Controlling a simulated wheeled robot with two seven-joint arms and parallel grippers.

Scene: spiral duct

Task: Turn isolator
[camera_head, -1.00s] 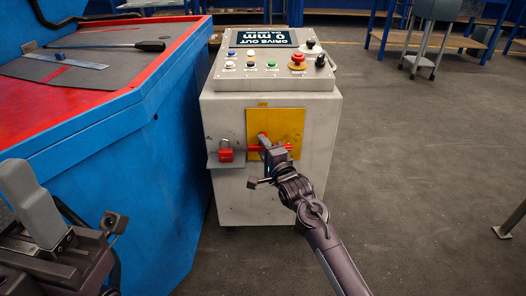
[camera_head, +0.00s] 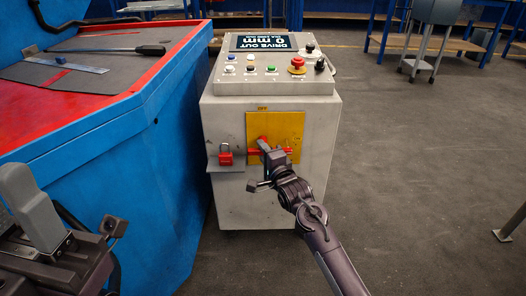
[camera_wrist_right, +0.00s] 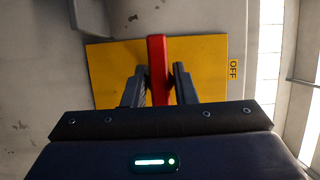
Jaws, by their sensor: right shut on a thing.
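The isolator is a red handle on a yellow plate (camera_head: 290,127) on the front of the grey control cabinet (camera_head: 232,195). In the right wrist view the red handle (camera_wrist_right: 157,62) runs between the two fingers of my right gripper (camera_wrist_right: 159,86), which is shut on it. An OFF label (camera_wrist_right: 233,70) sits at the plate's edge. In the head view my right gripper (camera_head: 268,152) covers part of the handle, and red shows level on either side of it. My left gripper (camera_head: 32,215) is at the lower left, partly cut off, away from the cabinet; its jaw state is unclear.
The cabinet's sloped top carries buttons, a red emergency stop (camera_head: 297,64) and a display (camera_head: 264,42). A blue machine (camera_head: 120,140) stands close on the left.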

